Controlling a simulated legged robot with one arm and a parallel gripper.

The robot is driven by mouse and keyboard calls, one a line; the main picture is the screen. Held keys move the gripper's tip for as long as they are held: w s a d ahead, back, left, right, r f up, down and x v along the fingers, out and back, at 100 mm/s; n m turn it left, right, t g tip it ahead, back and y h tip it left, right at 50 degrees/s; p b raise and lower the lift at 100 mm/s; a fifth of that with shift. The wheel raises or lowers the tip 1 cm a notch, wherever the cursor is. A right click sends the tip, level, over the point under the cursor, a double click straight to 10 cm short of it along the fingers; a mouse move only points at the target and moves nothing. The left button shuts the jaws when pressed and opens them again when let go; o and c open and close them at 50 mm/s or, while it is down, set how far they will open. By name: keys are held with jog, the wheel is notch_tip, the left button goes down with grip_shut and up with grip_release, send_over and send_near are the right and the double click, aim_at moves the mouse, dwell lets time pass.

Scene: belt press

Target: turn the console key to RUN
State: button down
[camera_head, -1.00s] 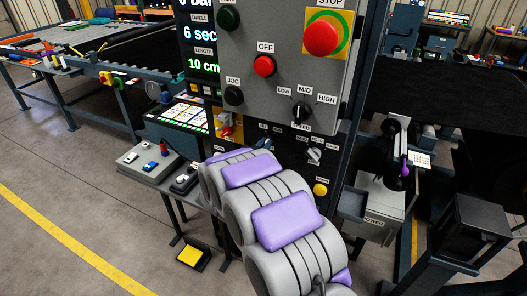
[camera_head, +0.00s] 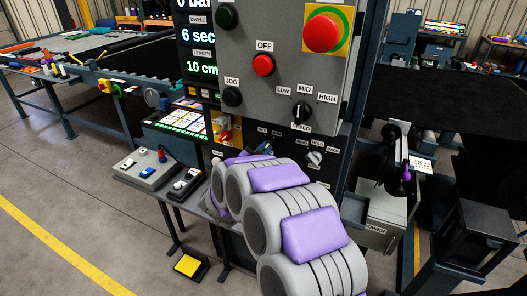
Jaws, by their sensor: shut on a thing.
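The lower console panel (camera_head: 343,142) is dark, with small white labels. The key position is at its left part, under two tiny labels (camera_head: 269,132) too small to read surely. My gripper (camera_head: 265,147) shows only as a small dark blue shape there, beyond my grey and purple arm. It is shut at the key, but the key itself is hidden by the gripper and arm. I cannot tell which way the key points.
Right of my gripper is a grey selector knob (camera_head: 314,159). Above are the OFF button (camera_head: 263,65), red stop button (camera_head: 322,34) and speed knob (camera_head: 300,112). A red and yellow switch (camera_head: 224,131) and a small grey control box (camera_head: 147,169) stand left.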

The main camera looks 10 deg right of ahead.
jog(key=shift+f, duration=0.1)
jog(key=c, duration=1.3)
grip_release()
jog(key=shift+a, duration=0.15)
jog(key=shift+o, duration=0.2)
jog(key=shift+s, duration=0.1)
jog(key=p+v, duration=0.2)
jog(key=v, duration=1.5)
jog(key=shift+a, duration=0.2)
